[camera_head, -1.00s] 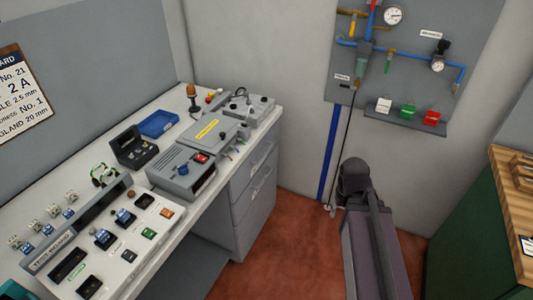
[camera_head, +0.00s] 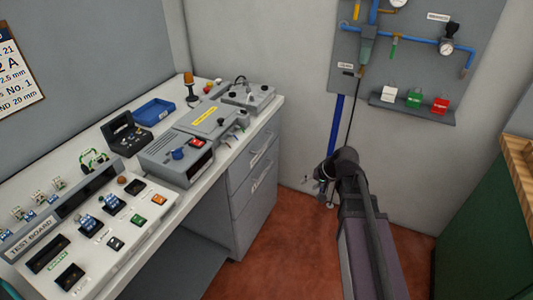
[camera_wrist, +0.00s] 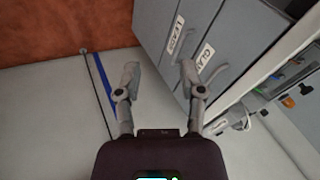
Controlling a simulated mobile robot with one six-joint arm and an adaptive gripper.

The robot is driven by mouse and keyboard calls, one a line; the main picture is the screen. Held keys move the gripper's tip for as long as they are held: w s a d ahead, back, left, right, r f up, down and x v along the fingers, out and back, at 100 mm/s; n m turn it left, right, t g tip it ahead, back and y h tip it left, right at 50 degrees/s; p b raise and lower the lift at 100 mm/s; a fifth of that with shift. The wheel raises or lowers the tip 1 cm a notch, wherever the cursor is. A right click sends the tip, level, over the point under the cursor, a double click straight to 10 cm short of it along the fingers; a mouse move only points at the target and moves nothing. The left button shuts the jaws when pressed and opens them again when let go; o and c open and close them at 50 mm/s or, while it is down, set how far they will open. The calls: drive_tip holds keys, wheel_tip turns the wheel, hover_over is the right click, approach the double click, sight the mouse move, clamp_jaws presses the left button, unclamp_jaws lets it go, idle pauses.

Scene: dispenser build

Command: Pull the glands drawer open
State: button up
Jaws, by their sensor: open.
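The glands drawer (camera_wrist: 222,50) is the one closest to the worktop in the wrist view, with a white label partly readable as "GLA" and a grey bar handle (camera_wrist: 214,74). In the head view it is the top drawer (camera_head: 250,162) of the grey unit under the bench, and it looks shut. My gripper (camera_wrist: 159,72) is open and empty in the wrist view. Its right finger appears close to the drawer fronts; I cannot tell whether it touches. In the head view my gripper (camera_head: 322,188) is small and dark, right of the drawers and apart from them.
A second drawer, labelled "LEADS" (camera_wrist: 178,34), lies beside the glands drawer. The bench (camera_head: 268,112) above carries a test board (camera_head: 100,225), grey boxes and a blue tray (camera_head: 154,109). A pipe panel (camera_head: 415,70) hangs on the wall. Red floor (camera_head: 285,235) is clear before the drawers.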

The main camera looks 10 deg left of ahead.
drive_tip(key=w+a+f+m+t+y+b, duration=0.2)
drive_tip(key=w+a+f+t+y+b, duration=0.15)
drive_tip(key=w+a+b, duration=0.4)
drive_tip(key=m+t+y+b, duration=0.3)
drive_tip(key=m+t+b, duration=0.15)
drive_tip(key=b, duration=0.45)
approach(266, 142)
drive_tip(key=f+v, duration=0.1)
drive_tip(key=v, duration=0.3)
drive_tip(key=shift+w+a+r, duration=0.1)
drive_tip(key=shift+r, duration=0.35)
drive_tip(key=shift+a, duration=0.1)
drive_tip(key=x, duration=0.4)
drive_tip(key=b+x, duration=0.1)
drive_tip(key=x, duration=0.4)
drive_tip(key=b+x, duration=0.1)
drive_tip(key=x, duration=0.3)
drive_tip(key=shift+w+a+f, duration=0.15)
drive_tip(key=shift+w+f, duration=0.05)
drive_tip(key=shift+f, duration=0.1)
clamp_jaws()
